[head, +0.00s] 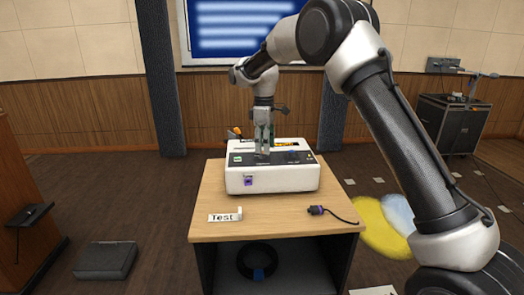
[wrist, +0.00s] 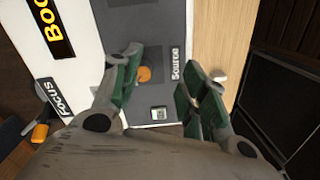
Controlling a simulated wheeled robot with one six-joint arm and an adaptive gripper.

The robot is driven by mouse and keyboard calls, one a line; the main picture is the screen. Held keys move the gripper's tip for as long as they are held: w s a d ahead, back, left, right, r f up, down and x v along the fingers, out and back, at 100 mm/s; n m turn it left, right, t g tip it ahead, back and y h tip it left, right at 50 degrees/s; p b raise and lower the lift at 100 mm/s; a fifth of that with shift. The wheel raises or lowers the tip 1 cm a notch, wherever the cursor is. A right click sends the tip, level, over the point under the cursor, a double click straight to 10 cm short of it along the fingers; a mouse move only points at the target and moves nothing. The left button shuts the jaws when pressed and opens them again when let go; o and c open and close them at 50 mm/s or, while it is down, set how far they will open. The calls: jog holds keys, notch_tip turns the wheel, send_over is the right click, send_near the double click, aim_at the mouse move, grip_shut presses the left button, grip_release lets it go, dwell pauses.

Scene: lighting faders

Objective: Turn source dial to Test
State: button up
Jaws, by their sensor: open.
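The white console (head: 270,182) with a dark grey top panel stands on the wooden table. In the wrist view a "Source" label (wrist: 175,64) is on its grey panel (wrist: 165,20). A round orange part (wrist: 144,74), seemingly the source dial, sits beside that label, partly covered by my gripper's left finger. My gripper (wrist: 163,65) is open, its green-padded fingers either side of the label. In the head view my gripper (head: 262,150) points down over the console's panel. Contact with the dial and its setting cannot be told. A card reading "Test" (head: 224,217) lies on the table.
A "Focus" label (wrist: 47,97) and an orange knob (wrist: 40,132) are at the console's side. A purple plug with a black cable (head: 317,210) lies on the table at front right. The table's front middle is clear.

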aim_at(262, 154)
jog(key=w+r+n, duration=0.1)
jog(key=r+n, duration=0.1)
jog(key=r, duration=0.1)
jog(key=w+a+r+n, duration=0.1)
jog(key=shift+w+r+t, duration=0.3)
jog(key=shift+t, duration=0.1)
jog(key=shift+s+f+n, duration=0.2)
jog(key=shift+n, duration=0.5)
jog(key=shift+f, duration=0.35)
notch_tip(262, 154, down, 7)
grip_shut()
